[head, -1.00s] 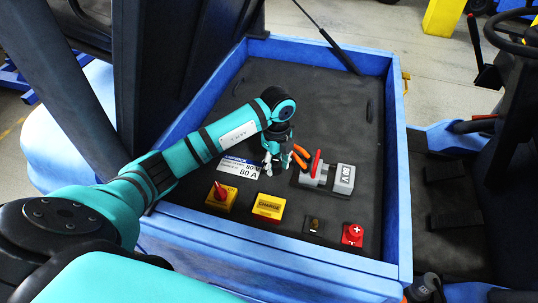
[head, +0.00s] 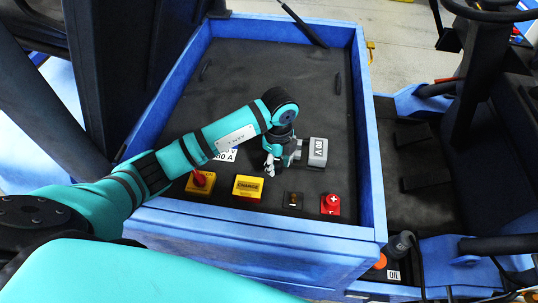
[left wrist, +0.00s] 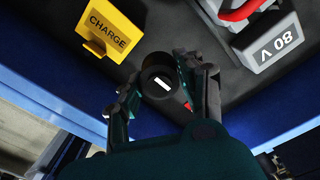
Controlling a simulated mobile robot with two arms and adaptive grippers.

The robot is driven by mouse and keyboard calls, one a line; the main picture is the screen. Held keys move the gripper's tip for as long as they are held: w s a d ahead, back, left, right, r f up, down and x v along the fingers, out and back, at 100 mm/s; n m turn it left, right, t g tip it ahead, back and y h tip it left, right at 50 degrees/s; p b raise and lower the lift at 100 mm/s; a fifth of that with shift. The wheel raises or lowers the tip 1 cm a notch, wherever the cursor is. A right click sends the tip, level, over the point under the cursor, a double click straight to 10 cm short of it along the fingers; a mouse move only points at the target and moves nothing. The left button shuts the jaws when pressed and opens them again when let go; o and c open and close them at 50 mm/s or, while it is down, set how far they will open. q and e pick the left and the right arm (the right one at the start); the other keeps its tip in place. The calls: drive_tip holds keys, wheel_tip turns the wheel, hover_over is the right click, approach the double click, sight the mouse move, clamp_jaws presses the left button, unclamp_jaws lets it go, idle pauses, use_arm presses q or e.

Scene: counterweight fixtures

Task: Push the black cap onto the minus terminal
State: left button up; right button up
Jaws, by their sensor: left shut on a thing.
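The black cap (left wrist: 162,80), with a white minus mark on its face, shows in the left wrist view between the fingers of my left gripper (left wrist: 160,98), which is shut on it. In the head view my left gripper (head: 270,166) is above the dark deck, up and left of the minus terminal (head: 292,198), a small brass post on a black base. The cap cannot be made out in the head view. The cap and fingers hide the terminal in the left wrist view. My right gripper is not in view.
The red plus terminal (head: 330,204) stands right of the minus terminal. A yellow CHARGE block (head: 248,187) and a red-knobbed yellow switch (head: 200,183) stand left. The grey 80 V connector (head: 318,152) is behind. Blue walls (head: 366,150) enclose the deck.

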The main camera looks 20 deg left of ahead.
use_arm(q)
drive_tip(key=s+d, duration=0.1)
drive_tip(key=d, duration=0.5)
drive_tip(key=shift+s+p, duration=0.35)
drive_tip(key=shift+s, duration=0.05)
drive_tip(key=shift+f, duration=0.1)
drive_tip(key=shift+f+b, duration=2.2)
drive_tip(key=shift+f, duration=0.75)
drive_tip(key=shift+s+d, duration=0.1)
drive_tip(key=shift+d, duration=0.3)
drive_tip(key=shift+r, duration=0.1)
